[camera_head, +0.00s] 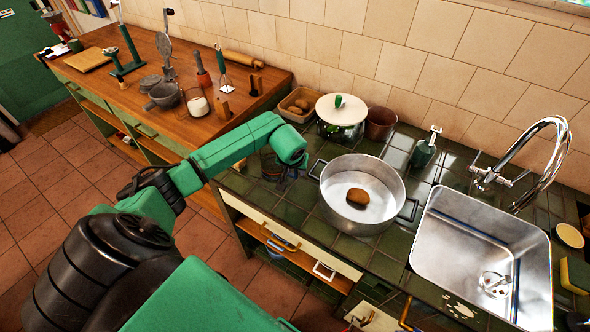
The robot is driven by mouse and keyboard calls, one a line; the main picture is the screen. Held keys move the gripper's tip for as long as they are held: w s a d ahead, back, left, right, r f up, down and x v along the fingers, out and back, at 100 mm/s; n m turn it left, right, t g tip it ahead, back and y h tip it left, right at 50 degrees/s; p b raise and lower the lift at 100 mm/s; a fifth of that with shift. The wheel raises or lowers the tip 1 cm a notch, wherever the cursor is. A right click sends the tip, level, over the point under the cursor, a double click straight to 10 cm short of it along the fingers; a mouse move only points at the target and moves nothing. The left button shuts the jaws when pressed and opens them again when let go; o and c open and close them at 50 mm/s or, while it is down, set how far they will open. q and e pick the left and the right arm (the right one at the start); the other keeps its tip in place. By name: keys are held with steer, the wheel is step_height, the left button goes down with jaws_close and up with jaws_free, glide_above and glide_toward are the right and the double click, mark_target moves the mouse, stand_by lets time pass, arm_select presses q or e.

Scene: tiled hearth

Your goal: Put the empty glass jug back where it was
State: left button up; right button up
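My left arm reaches in from the left over the green tiled counter (292,210). Its wrist ends beside the metal pot, and my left gripper (288,168) points down there, small and dark against the tiles. I cannot tell whether its fingers are open or shut. A faint clear shape, which looks like the glass jug (268,164), shows just left of the gripper, partly behind the arm. Whether the gripper touches it or holds it is unclear. My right gripper is not in view.
A wide metal pot (337,208) with a brown potato-like lump (358,197) stands right of the gripper. Behind are a lidded glass pot (341,107), a brown pot (380,123) and a basket (299,104). A sink (455,240) is at right. The wooden counter (130,100) holds several utensils.

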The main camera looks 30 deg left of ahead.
arm_select(q)
steer(key=shift+r, duration=0.2)
steer(key=b+v, duration=0.2)
steer(key=v, duration=1)
